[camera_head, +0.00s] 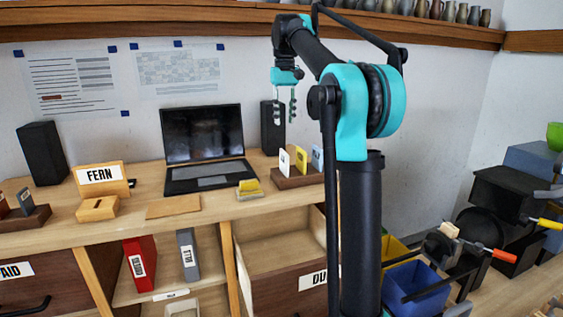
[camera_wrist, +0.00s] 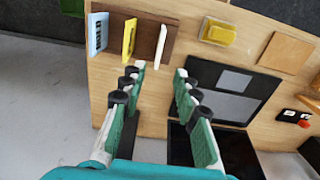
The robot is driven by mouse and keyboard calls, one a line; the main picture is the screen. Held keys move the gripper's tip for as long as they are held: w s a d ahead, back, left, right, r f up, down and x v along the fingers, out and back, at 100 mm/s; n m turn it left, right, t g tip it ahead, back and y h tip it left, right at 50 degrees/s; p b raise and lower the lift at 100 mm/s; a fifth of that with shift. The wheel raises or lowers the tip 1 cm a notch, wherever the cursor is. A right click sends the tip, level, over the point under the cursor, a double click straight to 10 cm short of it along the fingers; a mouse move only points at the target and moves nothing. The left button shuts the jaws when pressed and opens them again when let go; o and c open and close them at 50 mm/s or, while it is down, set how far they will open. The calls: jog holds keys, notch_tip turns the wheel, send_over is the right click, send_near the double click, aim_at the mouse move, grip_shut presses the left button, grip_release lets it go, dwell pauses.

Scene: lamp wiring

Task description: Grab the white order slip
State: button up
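A white slip (camera_head: 285,161) stands upright in a dark wooden rack (camera_head: 296,180) on the right part of the desk. A yellow slip (camera_head: 300,158) and a light blue slip (camera_head: 317,157) stand beside it in the same rack. In the wrist view the white slip (camera_wrist: 161,46) is the one nearest the fingers, seen nearly edge-on. My gripper (camera_head: 285,118) hangs above the desk, fingers down, higher than the slips and apart from them. In the wrist view the gripper (camera_wrist: 157,75) is open, with nothing between its fingers.
An open laptop (camera_head: 205,145) stands left of the rack, with a black speaker (camera_head: 273,127) behind it. A yellow block on a holder (camera_head: 249,188) and a tan card (camera_head: 173,206) lie in front. A drawer (camera_head: 285,280) is open below the desk.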

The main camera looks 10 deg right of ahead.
aim_at(284, 151)
jog(key=f, duration=1.2)
jog(key=shift+w, duration=0.25)
jog(key=shift+s+f, duration=0.2)
jog(key=shift+f, duration=2.5)
jog(key=shift+c, duration=0.6)
grip_shut()
